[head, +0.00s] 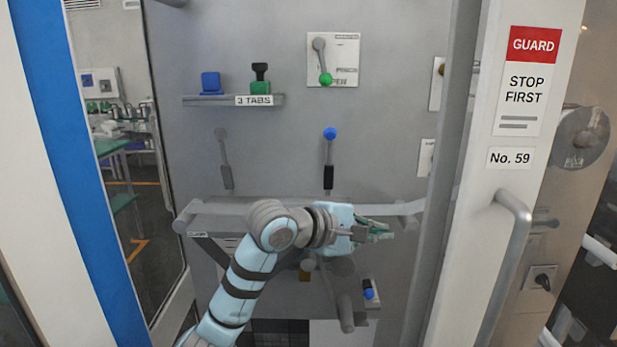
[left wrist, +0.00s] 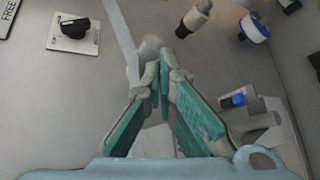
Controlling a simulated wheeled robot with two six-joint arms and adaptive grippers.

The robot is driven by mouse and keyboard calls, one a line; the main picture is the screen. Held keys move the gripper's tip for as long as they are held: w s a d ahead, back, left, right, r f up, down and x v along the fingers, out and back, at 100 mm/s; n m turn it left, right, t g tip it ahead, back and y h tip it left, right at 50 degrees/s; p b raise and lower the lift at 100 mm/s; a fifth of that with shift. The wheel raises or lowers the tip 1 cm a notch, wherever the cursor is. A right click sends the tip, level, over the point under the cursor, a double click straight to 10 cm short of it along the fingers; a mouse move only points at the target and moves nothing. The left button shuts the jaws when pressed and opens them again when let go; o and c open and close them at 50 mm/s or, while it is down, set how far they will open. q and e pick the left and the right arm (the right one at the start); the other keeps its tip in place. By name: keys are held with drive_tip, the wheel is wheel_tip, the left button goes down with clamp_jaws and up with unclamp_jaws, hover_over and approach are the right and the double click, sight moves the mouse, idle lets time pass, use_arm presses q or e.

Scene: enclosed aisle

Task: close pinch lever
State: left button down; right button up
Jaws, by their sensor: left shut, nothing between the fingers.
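No lever in view is legibly marked as the pinch lever, so I cannot tell which it is. A lever with a green knob (head: 326,80) hangs down on a white plate on the grey panel. Below it stands an upright lever with a blue knob (head: 330,134) and a black base. A grey lever (head: 222,150) stands to its left. My left gripper (head: 390,230) is in front of the panel, below these levers, pointing right. In the left wrist view its fingers (left wrist: 160,78) are together and empty, in front of a pale grey rounded part (left wrist: 150,48). My right gripper is not in view.
A shelf (head: 225,100) carries a blue tab (head: 210,82) and a green one. A grey bar (head: 408,208) crosses the panel behind my arm. A white post with a handle (head: 513,225) stands at right. The wrist view shows a black knob (left wrist: 75,27) and a blue button (left wrist: 238,99).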

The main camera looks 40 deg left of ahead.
use_arm(q)
drive_tip(key=s+a+r+n+t+y+p, duration=0.1)
drive_tip(key=s+a+r+t+y, duration=0.15)
drive_tip(key=a+r, duration=0.45)
drive_tip(key=s+a+r+n+t+y+p, duration=0.1)
drive_tip(key=a+r+y, duration=0.2)
drive_tip(key=r, duration=0.7)
drive_tip(key=n+t+y+p, duration=0.1)
drive_tip(key=n+t+y, duration=0.1)
drive_tip(key=n+y, duration=0.15)
approach(322, 63)
drive_tip(key=shift+m+g+y, duration=0.25)
drive_tip(key=shift+m+y, duration=0.1)
drive_tip(key=shift+y, duration=0.05)
drive_tip(key=s+f, duration=0.1)
drive_tip(key=s, duration=0.1)
drive_tip(key=s+a+f, duration=0.1)
drive_tip(key=f, duration=0.1)
drive_tip(key=shift+s, duration=0.4)
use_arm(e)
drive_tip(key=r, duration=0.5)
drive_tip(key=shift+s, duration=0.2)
use_arm(q)
drive_tip(key=p+x, duration=0.6)
drive_tip(key=x, duration=0.4)
drive_tip(key=shift+a, duration=0.1)
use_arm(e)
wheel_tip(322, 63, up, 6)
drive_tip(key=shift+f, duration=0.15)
